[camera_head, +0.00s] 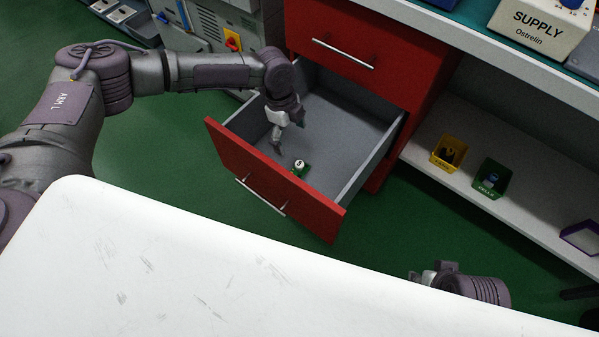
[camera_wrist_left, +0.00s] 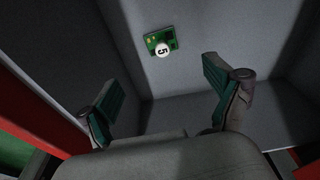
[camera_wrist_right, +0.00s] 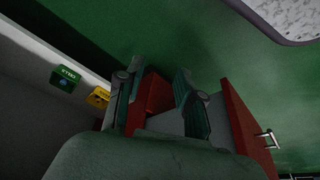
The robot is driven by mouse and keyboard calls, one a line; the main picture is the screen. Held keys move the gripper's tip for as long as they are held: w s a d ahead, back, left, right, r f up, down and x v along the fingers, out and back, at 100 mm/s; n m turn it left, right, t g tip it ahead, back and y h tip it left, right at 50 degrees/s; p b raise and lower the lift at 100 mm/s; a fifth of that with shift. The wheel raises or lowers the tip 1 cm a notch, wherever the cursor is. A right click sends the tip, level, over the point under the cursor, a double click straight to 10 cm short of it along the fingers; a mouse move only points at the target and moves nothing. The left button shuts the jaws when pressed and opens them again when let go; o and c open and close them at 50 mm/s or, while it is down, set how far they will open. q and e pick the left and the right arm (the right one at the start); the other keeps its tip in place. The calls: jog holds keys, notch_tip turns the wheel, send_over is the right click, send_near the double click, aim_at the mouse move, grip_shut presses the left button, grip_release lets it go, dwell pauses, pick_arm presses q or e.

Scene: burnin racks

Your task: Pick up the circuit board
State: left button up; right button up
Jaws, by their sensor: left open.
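A small green circuit board (camera_head: 304,173) with a round white tag marked 5 lies on the grey floor of the open red drawer (camera_head: 225,150), close to the drawer front. It also shows in the left wrist view (camera_wrist_left: 151,41), beyond the fingertips. My left gripper (camera_head: 288,135) reaches down into the drawer from above, open and empty, a short way from the board. Its green-padded fingers (camera_wrist_left: 160,88) are spread wide. My right gripper (camera_head: 430,275) is partly hidden behind the white surface. In its wrist view its fingers (camera_wrist_right: 160,68) stand apart with nothing between them.
Drawer walls surround the board. A white scuffed surface (camera_head: 200,270) fills the foreground. A shelf at right holds a yellow bin (camera_head: 440,160), a green bin (camera_head: 487,187) and a purple-rimmed bin (camera_head: 580,238). A SUPPLY box (camera_head: 530,45) stands on the counter above.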

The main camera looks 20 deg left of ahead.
aim_at(299, 163)
pick_arm(q)
jog(key=f, duration=0.2)
jog(key=f+b, duration=0.1)
jog(key=f, duration=0.2)
jog(key=d+f+b, duration=0.1)
jog(key=f, duration=0.1)
jog(key=shift+s+d+f, duration=0.1)
jog(key=shift+s+f, duration=0.05)
jog(key=shift+f, duration=0.05)
jog(key=shift+d+f, duration=0.2)
jog(key=shift+f, duration=0.6)
jog(key=f+b, duration=0.1)
jog(key=f, duration=0.1)
jog(key=d+f, duration=0.1)
jog(key=f, duration=0.1)
jog(key=shift+s+d+b, duration=0.1)
jog(key=shift+b, duration=0.3)
jog(key=shift+f, duration=0.1)
pick_arm(e)
jog(key=w+a+r+t+y, duration=0.1)
jog(key=w+a+r+t, duration=0.1)
jog(key=w+t, duration=0.2)
jog(key=shift+w+r, duration=0.25)
jog(key=shift+w, duration=0.8)
pick_arm(q)
jog(key=c, duration=1.2)
jog(key=shift+c, duration=0.2)
